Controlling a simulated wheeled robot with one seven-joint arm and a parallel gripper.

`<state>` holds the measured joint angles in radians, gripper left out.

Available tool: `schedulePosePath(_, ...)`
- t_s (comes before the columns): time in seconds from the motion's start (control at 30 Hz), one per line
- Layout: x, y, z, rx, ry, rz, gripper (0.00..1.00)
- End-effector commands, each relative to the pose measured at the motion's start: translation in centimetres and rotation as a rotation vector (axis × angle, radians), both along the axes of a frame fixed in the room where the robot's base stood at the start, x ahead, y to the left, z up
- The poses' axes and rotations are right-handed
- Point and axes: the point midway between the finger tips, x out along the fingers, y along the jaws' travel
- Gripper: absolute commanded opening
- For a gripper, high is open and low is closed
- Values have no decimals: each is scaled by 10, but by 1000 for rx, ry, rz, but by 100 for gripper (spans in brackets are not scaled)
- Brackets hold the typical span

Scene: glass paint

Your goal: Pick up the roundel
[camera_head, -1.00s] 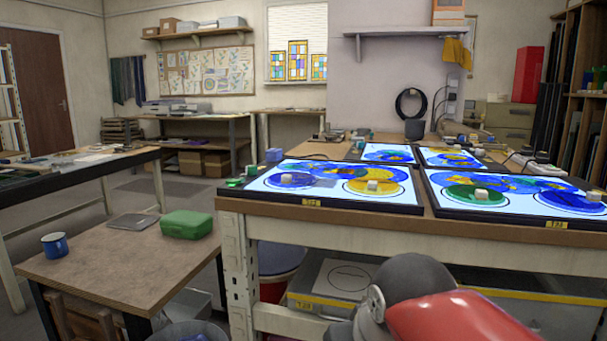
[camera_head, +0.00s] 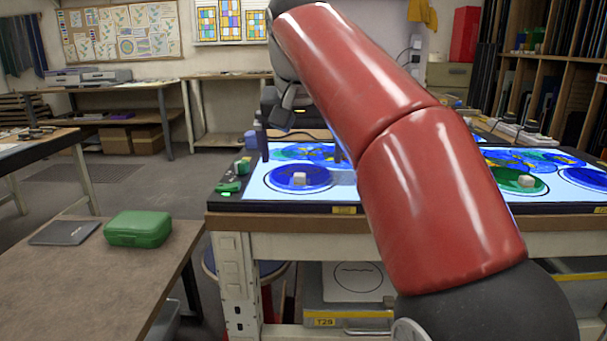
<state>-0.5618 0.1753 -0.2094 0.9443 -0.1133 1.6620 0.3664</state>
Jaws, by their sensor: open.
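A blue glass roundel (camera_head: 276,181) with a small pale block (camera_head: 300,179) on it lies on the lit panel (camera_head: 262,192) at the table's left front. My gripper (camera_head: 301,156) is open and empty, its two dark fingers pointing down above and slightly behind the blue roundel, apart from it. My red arm hides the middle of the table and part of the gripper. A green roundel (camera_head: 509,188) with a pale block and another blue roundel (camera_head: 592,177) lie on the right lit panel. Which roundel is meant cannot be told.
Small green items (camera_head: 230,187) sit on the panel's left edge. A low wooden table (camera_head: 75,265) at left holds a green box (camera_head: 138,229) and a flat grey item (camera_head: 65,233). Floor is clear between the left tables and the back bench.

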Motion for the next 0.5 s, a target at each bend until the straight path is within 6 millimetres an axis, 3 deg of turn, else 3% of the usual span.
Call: schedulePosePath(0.5,34,4,-53,0,1,2,100)
